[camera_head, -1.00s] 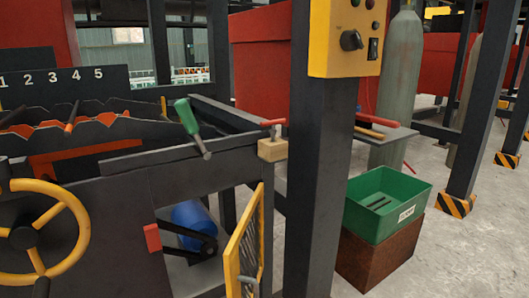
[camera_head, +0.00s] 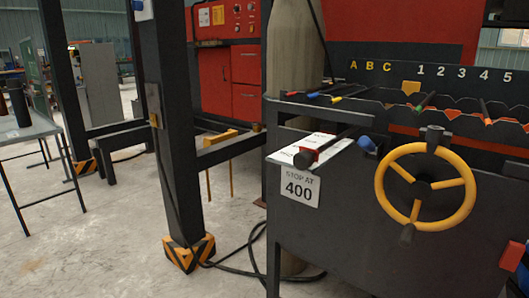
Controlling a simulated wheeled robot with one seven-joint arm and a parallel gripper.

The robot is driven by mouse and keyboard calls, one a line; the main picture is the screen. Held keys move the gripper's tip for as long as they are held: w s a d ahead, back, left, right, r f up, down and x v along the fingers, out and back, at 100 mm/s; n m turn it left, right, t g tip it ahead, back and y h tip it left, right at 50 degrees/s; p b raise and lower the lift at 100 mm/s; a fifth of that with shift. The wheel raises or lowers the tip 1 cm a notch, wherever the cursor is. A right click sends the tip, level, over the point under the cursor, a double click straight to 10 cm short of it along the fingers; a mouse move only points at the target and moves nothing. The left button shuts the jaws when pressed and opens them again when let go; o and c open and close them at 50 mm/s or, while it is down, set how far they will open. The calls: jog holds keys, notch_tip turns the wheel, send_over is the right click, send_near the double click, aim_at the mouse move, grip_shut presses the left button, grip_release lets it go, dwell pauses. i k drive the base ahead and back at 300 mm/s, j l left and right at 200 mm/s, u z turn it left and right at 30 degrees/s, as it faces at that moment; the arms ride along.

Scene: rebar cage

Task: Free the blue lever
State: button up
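A small blue piece (camera_head: 367,144) shows on the top edge of the dark machine front, just left of the yellow handwheel (camera_head: 425,185). It may be the blue lever's handle; I cannot tell its shaft or what holds it. A black bar with a red collar (camera_head: 309,155) lies slanted across a white printed strip to its left. A blue-tipped rod (camera_head: 313,96) lies farther back in the rack. My gripper is not in view.
A sign reading STOP AT 400 (camera_head: 300,188) is on the machine front. A dark post (camera_head: 175,130) with a striped foot stands left of it, with black cables on the floor. A grey table (camera_head: 35,128) stands at far left. The concrete floor between is open.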

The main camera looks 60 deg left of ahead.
aim_at(365, 143)
jog(key=u, duration=1.75)
